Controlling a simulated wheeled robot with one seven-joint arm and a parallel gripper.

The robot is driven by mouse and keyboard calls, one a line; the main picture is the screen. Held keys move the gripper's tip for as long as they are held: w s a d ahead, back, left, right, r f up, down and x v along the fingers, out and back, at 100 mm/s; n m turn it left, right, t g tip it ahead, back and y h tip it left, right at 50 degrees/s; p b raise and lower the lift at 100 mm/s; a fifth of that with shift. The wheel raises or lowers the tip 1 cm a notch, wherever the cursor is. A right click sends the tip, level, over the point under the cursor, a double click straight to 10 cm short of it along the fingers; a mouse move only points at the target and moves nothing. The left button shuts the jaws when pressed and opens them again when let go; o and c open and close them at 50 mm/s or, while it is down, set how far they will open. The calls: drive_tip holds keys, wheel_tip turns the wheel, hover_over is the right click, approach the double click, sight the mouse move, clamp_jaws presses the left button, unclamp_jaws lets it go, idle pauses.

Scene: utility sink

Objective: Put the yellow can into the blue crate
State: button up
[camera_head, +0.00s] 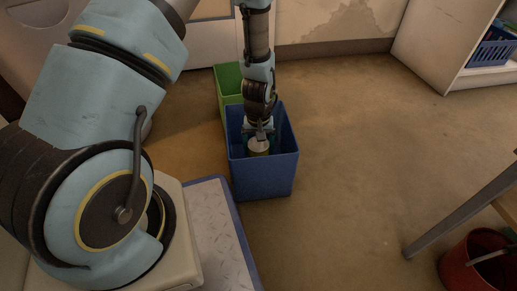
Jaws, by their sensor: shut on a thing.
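The blue crate (262,178) stands on the floor near the middle of the camera_head view, its open top facing up. My gripper (259,138) points down into the crate's opening, between its walls. It is shut on the yellow can (259,148), which shows a pale top and a dull yellowish side. The can is inside the crate's opening; its lower part is dim, and I cannot tell whether it touches the crate floor.
A green crate (228,83) stands just behind the blue one, close to it. A red bucket (470,267) is at the lower right by a table leg (459,217). A shelf with a blue basket (491,53) is at the upper right. The floor right of the blue crate is clear.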

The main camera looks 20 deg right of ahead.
drive_tip(key=shift+f, duration=0.15)
drive_tip(key=o, duration=1.3)
wheel_tip(320, 180, up, 12)
drive_tip(key=p, duration=0.6)
drive_tip(key=w+a+r+n, duration=0.2)
drive_tip(key=w+a+r, duration=0.2)
drive_tip(key=a+r, duration=0.9)
drive_tip(key=shift+n+t, duration=0.5)
drive_tip(key=shift+t, duration=0.3)
drive_tip(key=s+a+r, duration=0.1)
drive_tip(key=a+r, duration=0.2)
drive_tip(key=a, duration=0.1)
drive_tip(key=s+a+r, duration=0.2)
drive_tip(key=a+r, duration=0.1)
drive_tip(key=a, duration=0.1)
drive_tip(key=s+a+r, duration=0.1)
drive_tip(key=a+r, duration=0.2)
drive_tip(key=a, duration=0.2)
drive_tip(key=shift+s+a, duration=0.1)
drive_tip(key=shift+s, duration=0.1)
